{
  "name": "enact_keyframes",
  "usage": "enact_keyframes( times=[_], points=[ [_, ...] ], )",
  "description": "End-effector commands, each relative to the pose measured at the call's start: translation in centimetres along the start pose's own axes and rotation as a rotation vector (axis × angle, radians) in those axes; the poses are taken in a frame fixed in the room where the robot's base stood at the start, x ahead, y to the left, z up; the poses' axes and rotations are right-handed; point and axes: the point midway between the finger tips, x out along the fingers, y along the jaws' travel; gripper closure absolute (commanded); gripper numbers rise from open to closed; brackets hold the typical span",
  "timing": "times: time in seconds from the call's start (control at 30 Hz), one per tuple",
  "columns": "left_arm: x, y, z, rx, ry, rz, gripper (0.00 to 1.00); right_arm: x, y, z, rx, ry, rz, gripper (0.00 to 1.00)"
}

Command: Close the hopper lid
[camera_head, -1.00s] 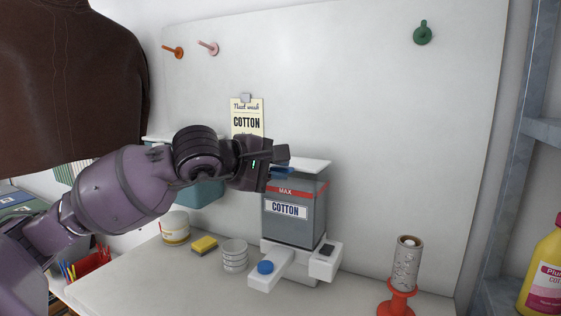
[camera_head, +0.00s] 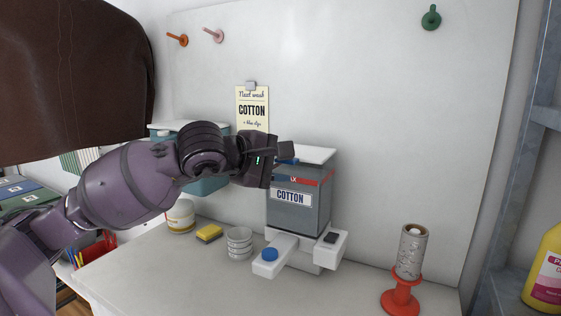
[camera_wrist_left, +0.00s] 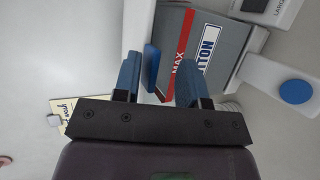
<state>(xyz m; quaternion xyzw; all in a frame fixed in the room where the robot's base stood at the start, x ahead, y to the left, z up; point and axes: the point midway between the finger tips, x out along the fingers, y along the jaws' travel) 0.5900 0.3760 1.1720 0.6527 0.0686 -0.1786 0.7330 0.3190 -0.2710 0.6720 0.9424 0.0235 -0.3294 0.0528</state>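The hopper is a grey clear-sided box (camera_head: 291,218) with a COTTON label and a red MAX band, on a white base. Its white lid (camera_head: 317,154) shows at the top, roughly level; I cannot tell whether it is fully seated. My left gripper (camera_head: 287,152) is at the hopper's upper front left and hides part of the lid and band. In the left wrist view my gripper's blue fingers (camera_wrist_left: 159,80) are apart. A blue tab (camera_wrist_left: 151,67) shows between them, nearer the left finger, with no clear grip. My right gripper is out of view.
The hopper's base has a blue button (camera_head: 270,254). White stacked cups (camera_head: 239,243), a yellow sponge (camera_head: 209,233) and a tub (camera_head: 181,216) stand left. A roll on a red stand (camera_head: 411,252) is right. A teal bin (camera_head: 205,183) is behind my arm.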

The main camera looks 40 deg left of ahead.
Motion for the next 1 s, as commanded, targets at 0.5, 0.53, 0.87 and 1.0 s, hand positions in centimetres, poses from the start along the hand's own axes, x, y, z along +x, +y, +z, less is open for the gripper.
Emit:
enact_keyframes(
  times=[0.5,0.53,0.87,1.0],
  points=[
    [-0.5,0.0,-0.1,-0.001,0.003,-0.002,0.66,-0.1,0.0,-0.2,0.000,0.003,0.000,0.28],
    [-0.7,0.0,-0.1,-0.001,0.003,-0.001,0.66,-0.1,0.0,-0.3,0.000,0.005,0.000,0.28],
    [-5.6,0.4,0.0,-0.001,0.002,0.006,0.66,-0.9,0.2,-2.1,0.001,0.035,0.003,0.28],
    [-7.8,0.4,0.1,0.000,0.001,0.008,0.66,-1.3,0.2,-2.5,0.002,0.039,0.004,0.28]
  ],
)
